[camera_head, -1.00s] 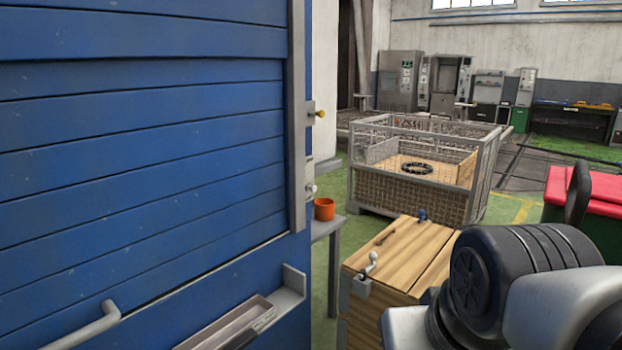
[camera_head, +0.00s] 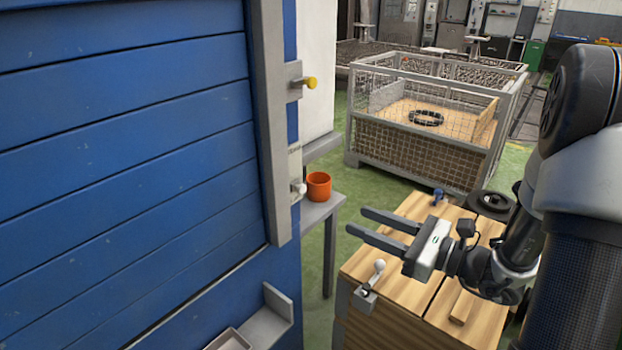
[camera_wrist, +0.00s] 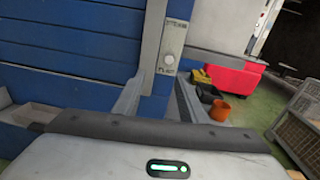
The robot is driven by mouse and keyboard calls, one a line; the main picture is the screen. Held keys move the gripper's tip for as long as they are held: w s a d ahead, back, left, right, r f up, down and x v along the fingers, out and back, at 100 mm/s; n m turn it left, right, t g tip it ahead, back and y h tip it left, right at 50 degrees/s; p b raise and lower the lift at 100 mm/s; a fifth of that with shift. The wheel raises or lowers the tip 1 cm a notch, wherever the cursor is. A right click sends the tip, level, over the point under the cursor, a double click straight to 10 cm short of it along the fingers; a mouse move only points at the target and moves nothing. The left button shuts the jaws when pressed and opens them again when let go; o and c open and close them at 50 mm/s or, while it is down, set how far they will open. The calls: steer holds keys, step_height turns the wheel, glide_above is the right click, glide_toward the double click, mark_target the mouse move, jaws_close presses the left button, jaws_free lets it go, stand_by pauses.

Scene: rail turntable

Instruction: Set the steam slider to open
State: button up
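A pale slider plate (camera_head: 295,165) with a round white knob (camera_head: 298,187) is on the edge of the blue panelled wall; I take it to be the steam slider. The knob is at the plate's lower part. In the wrist view the knob (camera_wrist: 170,59) is near the lower end of the plate, with small writing above and below that I cannot read. My gripper (camera_head: 358,220) is open and empty, to the right of the knob and apart from it, fingers pointing toward the wall. In the wrist view its fingers (camera_wrist: 158,85) stand either side below the knob.
A yellow knob (camera_head: 311,82) sticks out above the slider. An orange pot (camera_head: 318,186) stands on a grey side table (camera_head: 322,212) just right of it. A wooden crate (camera_head: 405,325) with a crank is below my gripper. A mesh cage (camera_head: 425,140) stands behind.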

steer(key=d+m, duration=0.1)
steer(key=t+b, duration=0.1)
steer(key=b, duration=0.2)
glide_toward(304, 189)
steer(key=shift+h, duration=0.3)
steer(key=x, duration=0.8)
steer(key=shift+a+r, duration=0.25)
steer(key=shift+a, duration=0.05)
jaws_close()
